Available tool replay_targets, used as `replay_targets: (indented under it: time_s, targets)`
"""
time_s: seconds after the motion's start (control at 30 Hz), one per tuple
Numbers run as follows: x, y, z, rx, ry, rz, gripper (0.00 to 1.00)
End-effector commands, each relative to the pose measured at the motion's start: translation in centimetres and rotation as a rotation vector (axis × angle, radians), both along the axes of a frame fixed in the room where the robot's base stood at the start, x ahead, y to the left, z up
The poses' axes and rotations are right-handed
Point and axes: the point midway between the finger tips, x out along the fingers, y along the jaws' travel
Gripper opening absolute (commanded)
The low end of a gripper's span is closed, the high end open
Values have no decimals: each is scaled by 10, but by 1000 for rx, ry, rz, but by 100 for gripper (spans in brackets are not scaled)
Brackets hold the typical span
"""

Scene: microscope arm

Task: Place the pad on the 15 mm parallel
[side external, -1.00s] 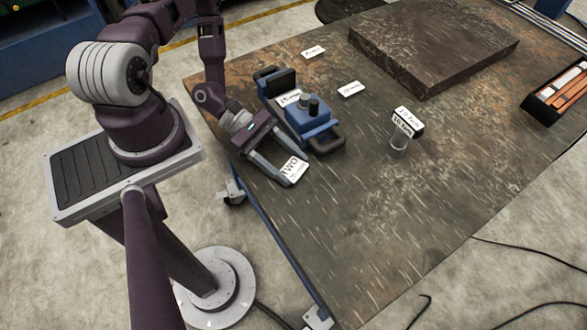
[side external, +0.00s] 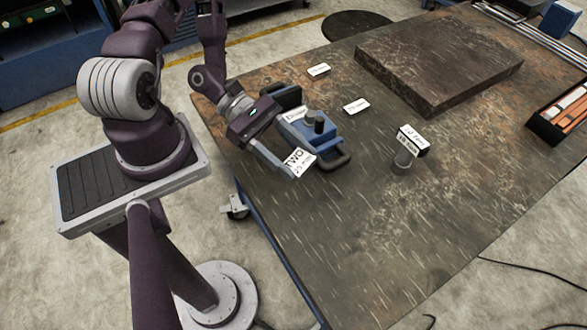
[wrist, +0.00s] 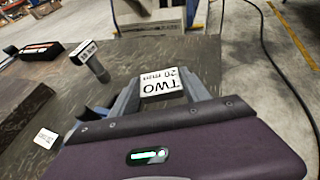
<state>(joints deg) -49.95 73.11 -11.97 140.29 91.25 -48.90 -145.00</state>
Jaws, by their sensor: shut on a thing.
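My gripper (side external: 298,163) is shut on a white-faced block (side external: 300,159) marked "TWO" and "20 mm". In the wrist view the block (wrist: 163,82) sits between the two grey fingers, its lettering upside down. In the side view the block overlaps the near side of a blue fixture (side external: 322,138); I cannot tell the height between them. Small white labelled pieces (side external: 319,70) (side external: 356,105) lie on the table behind the fixture. Another white label (side external: 294,114) shows on the fixture. I cannot tell which piece is the 15 mm parallel; most lettering is too small.
A dark block with a white "10 mm" label (side external: 411,137) stands on a short grey post (side external: 402,161). A large dark slab (side external: 440,55) fills the back. An orange-and-black case (side external: 562,115) is at the right edge. The table (side external: 400,240) is clear at the front.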

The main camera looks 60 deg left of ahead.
Motion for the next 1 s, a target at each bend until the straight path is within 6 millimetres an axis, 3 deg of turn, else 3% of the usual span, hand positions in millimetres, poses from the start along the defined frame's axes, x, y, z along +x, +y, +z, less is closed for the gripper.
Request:
replay_targets:
  time_s: [0.17, 0.37, 0.5, 0.63, 0.8, 1.0]
  targets:
    - [25, 2, 17, 1, -4, 64, 0]
    - [109, 8, 40, 0, -7, 314, 0]
    - [172, 12, 77, 0, -13, 542, 0]
    - [218, 14, 125, -3, -18, 771, 0]
    - [243, 14, 179, -5, -14, 1010, 0]
    - [246, 15, 207, -3, -6, 1151, 0]
